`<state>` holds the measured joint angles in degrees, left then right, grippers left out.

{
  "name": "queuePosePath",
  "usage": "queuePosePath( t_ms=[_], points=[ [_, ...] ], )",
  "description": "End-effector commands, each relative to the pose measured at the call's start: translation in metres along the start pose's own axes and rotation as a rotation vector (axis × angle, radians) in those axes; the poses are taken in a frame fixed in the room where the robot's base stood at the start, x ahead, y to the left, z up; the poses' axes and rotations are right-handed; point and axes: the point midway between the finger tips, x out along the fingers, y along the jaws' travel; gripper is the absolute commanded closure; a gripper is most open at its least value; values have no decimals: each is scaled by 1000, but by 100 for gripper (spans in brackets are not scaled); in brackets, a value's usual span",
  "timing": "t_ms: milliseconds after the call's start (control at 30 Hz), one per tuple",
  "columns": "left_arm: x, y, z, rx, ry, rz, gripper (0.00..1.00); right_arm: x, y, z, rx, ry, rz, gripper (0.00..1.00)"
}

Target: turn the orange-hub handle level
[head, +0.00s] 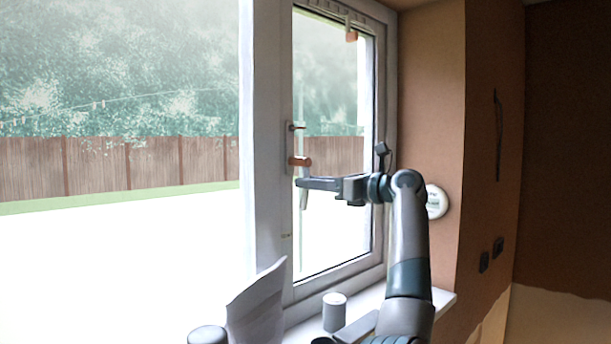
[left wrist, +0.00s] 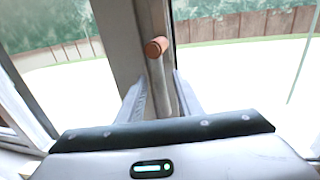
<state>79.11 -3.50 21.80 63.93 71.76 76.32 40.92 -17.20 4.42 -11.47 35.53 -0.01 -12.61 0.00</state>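The orange-hub handle (head: 300,161) is on the window's frame, left of the glass of the sash. Its pale lever hangs down from the hub, pointing steeply downward. In the left wrist view the orange hub (left wrist: 156,47) is just beyond the fingertips, and the lever runs down between the two fingers. My left gripper (head: 305,184) is at the lever, just below the hub. In the left wrist view the left gripper (left wrist: 162,88) looks open, one finger on each side of the lever; any contact is unclear. My right gripper is not in view.
A white cup (head: 334,312) and a folded sheet (head: 258,305) stand on the sill below. A round white device (head: 436,202) is on the reveal beside my arm. An orange piece (head: 351,35) is on the upper frame.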

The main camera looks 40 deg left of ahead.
Motion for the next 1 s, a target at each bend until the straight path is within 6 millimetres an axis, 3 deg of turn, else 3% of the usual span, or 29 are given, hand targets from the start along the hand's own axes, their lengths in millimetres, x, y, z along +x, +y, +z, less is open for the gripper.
queuePosePath(
  t_ms=[200, 567, 600, 733, 1000],
  points=[
    [20, 0, 1, 0, -1, 0, 68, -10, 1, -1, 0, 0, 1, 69],
    [24, 0, 0, 0, 0, 0, 68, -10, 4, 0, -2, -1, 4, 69],
    [24, 0, 0, 0, 0, 0, 70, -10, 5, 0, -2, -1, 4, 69],
    [24, 0, 0, 0, 0, 0, 100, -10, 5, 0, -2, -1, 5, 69],
    [24, 0, 0, -5, 1, 0, 100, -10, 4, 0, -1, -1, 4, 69]
  ],
)
